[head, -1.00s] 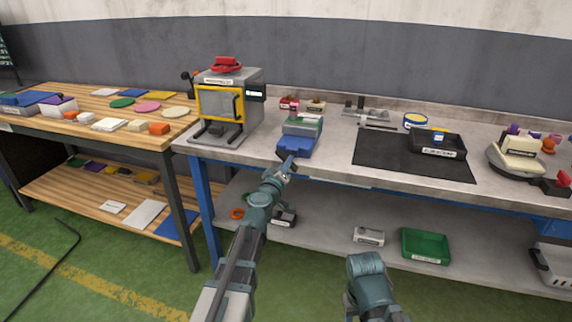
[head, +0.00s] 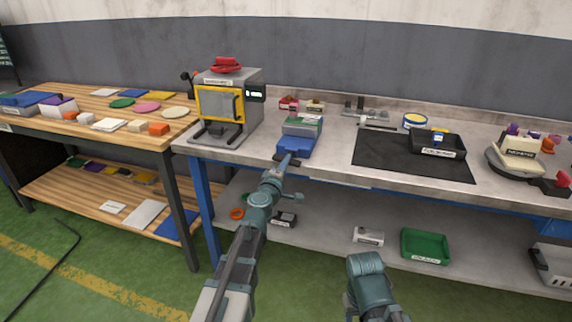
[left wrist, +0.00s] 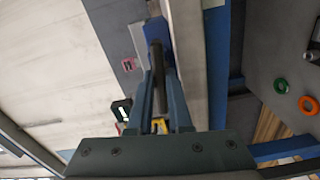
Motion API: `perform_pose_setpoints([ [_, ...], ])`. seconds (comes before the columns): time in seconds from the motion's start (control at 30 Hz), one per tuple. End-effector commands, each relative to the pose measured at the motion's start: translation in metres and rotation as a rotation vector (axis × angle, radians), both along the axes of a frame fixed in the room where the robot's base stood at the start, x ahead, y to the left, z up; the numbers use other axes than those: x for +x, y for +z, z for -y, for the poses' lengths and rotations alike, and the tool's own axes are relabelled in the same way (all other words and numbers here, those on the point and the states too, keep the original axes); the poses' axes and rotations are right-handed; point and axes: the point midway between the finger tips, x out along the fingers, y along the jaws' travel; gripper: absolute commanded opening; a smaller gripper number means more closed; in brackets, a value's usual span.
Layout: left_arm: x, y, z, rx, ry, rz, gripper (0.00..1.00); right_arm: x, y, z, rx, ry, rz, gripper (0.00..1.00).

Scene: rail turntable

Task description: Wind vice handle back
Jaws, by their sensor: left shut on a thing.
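The blue vice (head: 296,147) stands at the front edge of the grey workbench, with a grey and green upper part. Its dark handle (left wrist: 158,68) shows as a bar in the left wrist view, lying between my fingers. My left gripper (head: 285,161) is at the vice's front, just off the bench edge. In the left wrist view my left gripper (left wrist: 159,88) is shut on the handle. The fingers hide part of the handle. My right arm shows at the lower middle of the head view, but its gripper is out of view.
A grey machine with a yellow-framed door (head: 219,104) stands left of the vice. A black mat (head: 385,160) with a black tray (head: 438,144) lies to the right. The bench's lower shelf (head: 325,225) holds a green bin (head: 425,246) and small items.

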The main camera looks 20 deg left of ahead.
Motion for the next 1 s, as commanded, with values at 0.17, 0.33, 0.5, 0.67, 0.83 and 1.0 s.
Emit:
perform_pose_setpoints([
  [0.17, -0.0007, 0.0003, -0.0003, -0.167, 0.001, -0.006, 0.00, 0.0000, 0.0004, 0.0000, 0.000, 0.000, 0.000, 0.50],
  [0.33, -0.0008, 0.0008, -0.0003, -0.328, 0.001, -0.011, 0.00, 0.0000, 0.0007, 0.0000, 0.000, 0.000, 0.000, 0.50],
  [0.5, -0.0009, 0.0011, -0.0006, -0.489, 0.001, -0.017, 0.00, 0.0000, 0.0011, 0.0000, 0.000, 0.000, 0.000, 0.50],
  [0.67, -0.0010, 0.0014, -0.0007, -0.641, 0.001, -0.022, 0.00, 0.0000, 0.0014, 0.0000, 0.000, 0.000, 0.000, 0.50],
  [0.83, -0.0012, 0.0017, -0.0010, -0.802, 0.001, -0.027, 0.00, 0.0000, 0.0017, 0.0000, 0.000, 0.000, 0.000, 0.50],
  [1.0, -0.0013, 0.0019, -0.0013, -0.962, 0.001, -0.033, 0.00, 0.0000, 0.0019, 0.0000, 0.000, 0.000, 0.000, 0.50],
])
